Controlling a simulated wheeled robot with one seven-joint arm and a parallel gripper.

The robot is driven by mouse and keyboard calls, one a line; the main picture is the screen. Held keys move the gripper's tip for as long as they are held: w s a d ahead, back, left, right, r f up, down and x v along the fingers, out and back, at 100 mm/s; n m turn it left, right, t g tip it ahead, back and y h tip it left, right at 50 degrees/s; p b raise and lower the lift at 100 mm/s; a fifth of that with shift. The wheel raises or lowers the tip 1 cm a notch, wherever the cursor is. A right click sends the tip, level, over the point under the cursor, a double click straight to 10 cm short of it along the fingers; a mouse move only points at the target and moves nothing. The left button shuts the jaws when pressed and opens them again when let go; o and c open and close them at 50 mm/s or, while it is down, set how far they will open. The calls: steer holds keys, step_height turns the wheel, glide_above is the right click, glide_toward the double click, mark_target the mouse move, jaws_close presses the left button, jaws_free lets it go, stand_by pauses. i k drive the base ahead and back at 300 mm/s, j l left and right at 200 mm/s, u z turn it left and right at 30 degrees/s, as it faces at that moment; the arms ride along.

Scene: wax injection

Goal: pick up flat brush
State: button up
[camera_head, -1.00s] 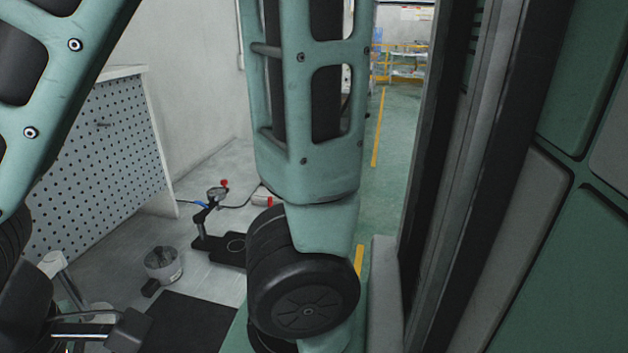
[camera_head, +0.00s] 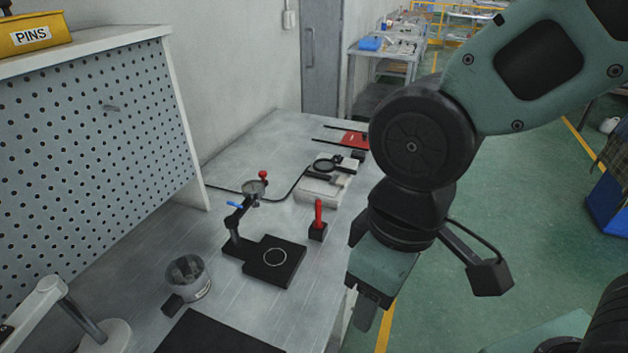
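I cannot make out the flat brush for certain. A red-handled upright item (camera_head: 318,214) stands in a small black block on the workbench (camera_head: 228,235); its lower end is hidden, so I cannot tell what tool it is. My gripper (camera_head: 364,316) hangs pointing down by the bench's right edge, to the right of that item and apart from it. Only a grey finger end shows below its green body, so its opening is hidden. No held thing is visible.
A black stand with a flat base (camera_head: 273,262) and a grey cup (camera_head: 192,281) are on the bench. Behind them are a pale device (camera_head: 322,190) and a red item (camera_head: 353,139). A pegboard (camera_head: 85,150) bounds the left.

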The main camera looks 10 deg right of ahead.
mark_target(335, 179)
steer(key=z, duration=0.1)
steer(key=i+l+z, duration=0.35)
steer(key=i+l, duration=0.8)
steer(key=i, duration=0.15)
